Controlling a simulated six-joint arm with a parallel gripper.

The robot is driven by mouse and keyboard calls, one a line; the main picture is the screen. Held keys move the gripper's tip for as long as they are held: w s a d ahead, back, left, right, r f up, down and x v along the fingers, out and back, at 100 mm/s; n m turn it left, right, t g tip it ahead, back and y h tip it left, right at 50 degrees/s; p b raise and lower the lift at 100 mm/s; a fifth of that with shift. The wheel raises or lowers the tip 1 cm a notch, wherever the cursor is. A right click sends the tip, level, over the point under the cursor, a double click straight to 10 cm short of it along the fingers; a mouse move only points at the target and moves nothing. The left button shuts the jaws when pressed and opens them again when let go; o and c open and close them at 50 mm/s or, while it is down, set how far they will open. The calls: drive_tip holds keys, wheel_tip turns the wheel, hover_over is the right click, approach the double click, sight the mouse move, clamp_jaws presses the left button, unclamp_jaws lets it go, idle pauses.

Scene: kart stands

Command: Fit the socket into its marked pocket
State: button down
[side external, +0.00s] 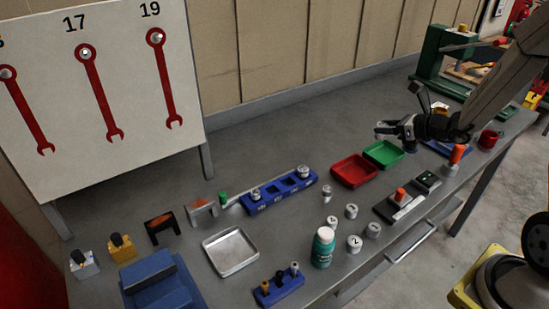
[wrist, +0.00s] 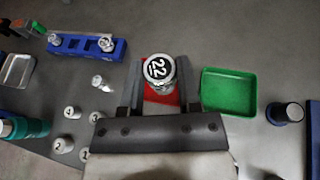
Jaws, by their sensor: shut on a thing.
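A metal socket marked 22 (wrist: 158,70) is held upright between the fingers of my gripper (wrist: 155,95) in the wrist view. My gripper (side external: 388,130) is shut on it above the bench, near the trays in the side view. A blue rack with marked pockets (side external: 270,201) lies left of my gripper, and it also shows in the wrist view (wrist: 80,51). A socket stands at each end of the rack, with open pockets between them. The pocket labels are too small to read.
A red tray (side external: 354,171) and a green tray (side external: 383,154) lie beside my gripper. A small metal piece (side external: 327,193) and several numbered cylinders (side external: 354,243) stand between the rack and the front edge. A teal bottle (side external: 322,249) stands nearer the front.

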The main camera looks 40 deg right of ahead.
drive_tip(key=shift+s+d+f, duration=0.35)
drive_tip(key=shift+s+d, duration=0.1)
drive_tip(key=shift+d, duration=0.2)
drive_tip(key=shift+s+d+f, duration=0.35)
drive_tip(key=shift+s+d, duration=0.05)
drive_tip(key=shift+d, duration=0.2)
drive_tip(key=shift+w, duration=0.1)
drive_tip(key=w+d+f, duration=0.1)
drive_tip(key=w+f, duration=0.1)
drive_tip(key=w, duration=0.2)
drive_tip(key=w+d+f, duration=0.1)
drive_tip(key=w+f, duration=0.2)
drive_tip(key=w, duration=0.1)
drive_tip(key=w+d+f, duration=0.2)
drive_tip(key=w+f, duration=0.1)
drive_tip(key=shift+w+f, duration=0.25)
drive_tip(key=shift+w, duration=0.15)
drive_tip(key=shift+w+d+f, duration=0.2)
drive_tip(key=shift+w+f, duration=0.15)
drive_tip(key=shift+f, duration=0.1)
drive_tip(key=shift+w+f, duration=0.25)
drive_tip(key=shift+f, duration=1.55)
